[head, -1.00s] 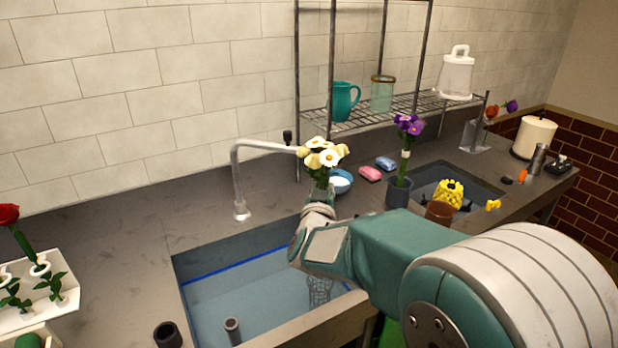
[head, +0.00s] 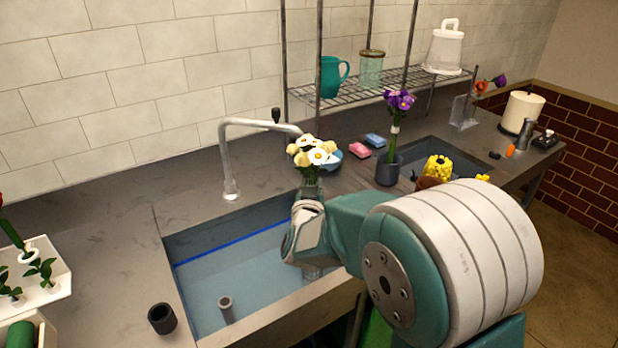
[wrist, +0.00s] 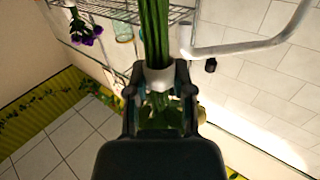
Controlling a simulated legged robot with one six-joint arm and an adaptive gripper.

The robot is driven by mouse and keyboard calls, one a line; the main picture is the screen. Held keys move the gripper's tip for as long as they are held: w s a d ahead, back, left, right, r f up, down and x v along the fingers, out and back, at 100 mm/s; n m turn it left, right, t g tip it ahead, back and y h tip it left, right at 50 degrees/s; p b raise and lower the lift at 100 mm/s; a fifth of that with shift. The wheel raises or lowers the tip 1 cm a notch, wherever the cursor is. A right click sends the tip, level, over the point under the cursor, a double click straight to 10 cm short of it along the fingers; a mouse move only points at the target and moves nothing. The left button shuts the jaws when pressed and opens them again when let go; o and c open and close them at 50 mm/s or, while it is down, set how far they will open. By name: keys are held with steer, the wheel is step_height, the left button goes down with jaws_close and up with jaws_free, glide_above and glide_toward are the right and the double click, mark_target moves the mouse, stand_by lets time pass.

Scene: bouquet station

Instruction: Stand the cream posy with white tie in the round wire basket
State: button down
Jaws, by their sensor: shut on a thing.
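The cream posy (head: 313,153) has cream and white blooms and stands roughly upright above the sink's right part, by the tap spout. My gripper (head: 309,191) is shut on its stems. In the wrist view my gripper (wrist: 160,88) closes on both sides of the white tie (wrist: 160,77); green stems (wrist: 154,30) run up the picture, and the blooms are mostly hidden behind the gripper. The round wire basket (head: 312,273) shows only as a small piece in the sink, below my gripper. My arm hides most of it.
The tap (head: 228,165) arches close to the posy's left. A dark vase with purple flowers (head: 387,168) stands to the right. A wire shelf (head: 360,90) is behind. A dark cup (head: 162,318) and a white flower tray (head: 45,285) are at left. The sink's left part (head: 235,270) is mostly free.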

steer(key=shift+d+f, duration=0.5)
steer(key=shift+f, duration=0.65)
steer(key=shift+a+f, duration=0.55)
steer(key=shift+f, duration=0.35)
steer(key=shift+d+f, duration=0.2)
steer(key=shift+f, duration=0.35)
steer(key=shift+d+f, duration=0.2)
steer(key=shift+f, duration=0.3)
steer(key=shift+a+f, duration=0.15)
steer(key=shift+f, duration=3.2)
